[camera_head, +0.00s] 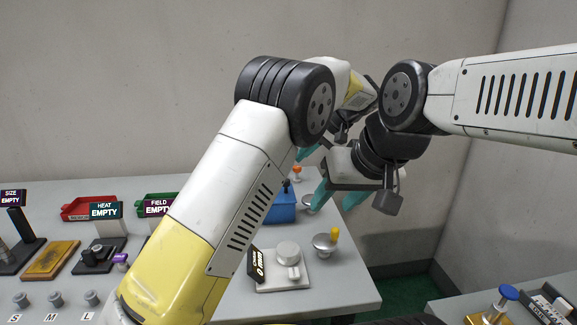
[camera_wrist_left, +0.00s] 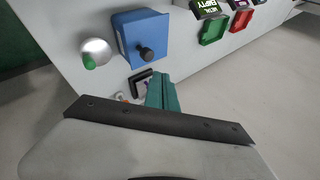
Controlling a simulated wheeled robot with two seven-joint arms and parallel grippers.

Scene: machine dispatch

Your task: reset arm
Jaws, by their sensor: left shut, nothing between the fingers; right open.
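My left arm rises from the lower left and bends over the table. The blue box (camera_wrist_left: 141,35) with a dark knob is just beyond the fingers. My right arm comes in from the right, and its gripper (camera_head: 328,190) is open and empty above the table's right part. Its fingers are near the blue box (camera_head: 283,208), partly covering the area behind.
The grey table (camera_head: 345,285) holds a silver dome with a yellow knob (camera_head: 326,241), a white scale-like device (camera_head: 288,258), red (camera_head: 88,207) and green trays, and small signs reading EMPTY. Another table (camera_head: 450,308) stands at the lower right. Floor shows between the tables.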

